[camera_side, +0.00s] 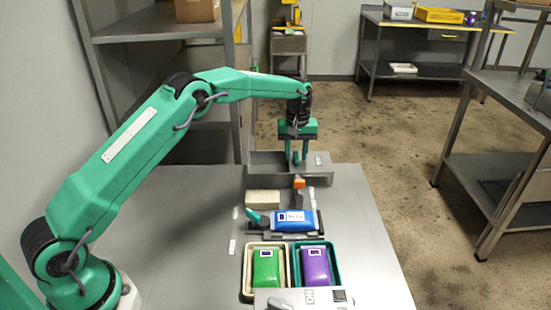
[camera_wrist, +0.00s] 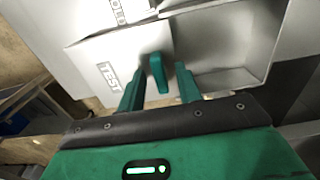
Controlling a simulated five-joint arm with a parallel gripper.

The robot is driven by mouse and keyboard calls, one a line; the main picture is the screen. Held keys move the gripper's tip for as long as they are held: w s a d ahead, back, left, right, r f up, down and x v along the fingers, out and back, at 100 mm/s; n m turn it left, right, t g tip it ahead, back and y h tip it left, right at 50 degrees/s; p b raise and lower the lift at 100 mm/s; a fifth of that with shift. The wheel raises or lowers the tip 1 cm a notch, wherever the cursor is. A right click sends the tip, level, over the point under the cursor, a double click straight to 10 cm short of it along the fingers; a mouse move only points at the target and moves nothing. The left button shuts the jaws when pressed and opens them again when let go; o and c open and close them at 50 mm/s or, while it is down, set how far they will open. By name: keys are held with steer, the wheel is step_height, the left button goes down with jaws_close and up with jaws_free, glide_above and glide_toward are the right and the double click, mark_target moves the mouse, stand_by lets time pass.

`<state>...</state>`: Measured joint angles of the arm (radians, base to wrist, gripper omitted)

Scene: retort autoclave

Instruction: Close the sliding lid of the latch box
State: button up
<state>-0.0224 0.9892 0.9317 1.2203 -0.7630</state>
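The latch box (camera_side: 262,160) is a grey metal box at the far end of the table. In the wrist view, its open compartment (camera_wrist: 235,50) shows at right. A pale sliding lid (camera_wrist: 112,52) appears to lie left of the opening, with a teal handle (camera_wrist: 158,75) by the opening's edge. My gripper (camera_side: 296,158) points down at the box. Its two teal fingers (camera_wrist: 160,84) are open, one on each side of the handle, with a visible gap on both sides. The fingertips' exact depth cannot be told.
A blue pouch (camera_side: 294,220) lies on a dark fixture, beside a beige block (camera_side: 263,199) and an orange piece (camera_side: 299,183). A green pouch (camera_side: 266,268) and a purple pouch (camera_side: 315,265) sit in trays nearer the camera. The table's right side is clear.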

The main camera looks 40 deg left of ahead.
jaws_close()
steer(key=shift+s+a, duration=2.9)
steer(key=shift+a, duration=0.1)
jaws_free()
steer(key=shift+r, duration=0.1)
